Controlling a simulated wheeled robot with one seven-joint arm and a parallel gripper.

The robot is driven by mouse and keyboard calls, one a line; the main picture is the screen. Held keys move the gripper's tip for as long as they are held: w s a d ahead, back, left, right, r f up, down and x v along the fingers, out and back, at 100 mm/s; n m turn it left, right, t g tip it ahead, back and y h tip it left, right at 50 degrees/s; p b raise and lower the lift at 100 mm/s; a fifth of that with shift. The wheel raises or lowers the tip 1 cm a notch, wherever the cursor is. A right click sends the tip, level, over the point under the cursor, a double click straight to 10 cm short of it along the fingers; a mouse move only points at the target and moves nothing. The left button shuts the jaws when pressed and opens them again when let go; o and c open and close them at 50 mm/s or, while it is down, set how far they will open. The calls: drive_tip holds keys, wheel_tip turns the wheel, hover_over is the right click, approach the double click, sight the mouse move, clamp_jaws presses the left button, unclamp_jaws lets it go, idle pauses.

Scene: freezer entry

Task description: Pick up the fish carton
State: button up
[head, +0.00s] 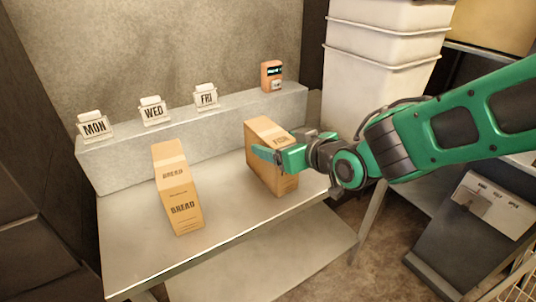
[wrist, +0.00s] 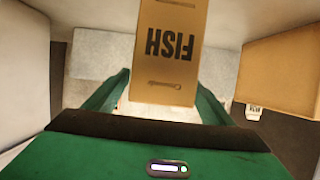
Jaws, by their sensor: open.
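The fish carton (head: 262,140) is a tan cardboard box standing upright on the right part of the metal table. Its printed face reads FISH in the wrist view (wrist: 170,65). My gripper (head: 268,153) is at the carton from the right, with one green finger across its front face. In the wrist view my gripper (wrist: 162,90) is open, with a green finger on each side of the carton's lower end. Small gaps show beside the carton there. The far finger is hidden behind the carton in the head view.
A bread carton (head: 178,190) stands on the table (head: 140,262) to the left. A raised ledge (head: 130,160) behind holds MON (head: 95,126), WED (head: 153,111) and FRI (head: 206,97) signs and an orange device (head: 271,75). White stacked bins (head: 380,70) stand behind my arm.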

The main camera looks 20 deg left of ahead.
drive_tip(key=shift+f+x, duration=0.15)
drive_tip(key=shift+x, duration=0.9)
drive_tip(key=shift+f+x, duration=0.15)
drive_tip(key=shift+x, duration=0.9)
drive_tip(key=shift+d, duration=0.2)
drive_tip(key=c, duration=1.8)
drive_tip(key=shift+r, duration=0.1)
drive_tip(key=shift+c, duration=0.3)
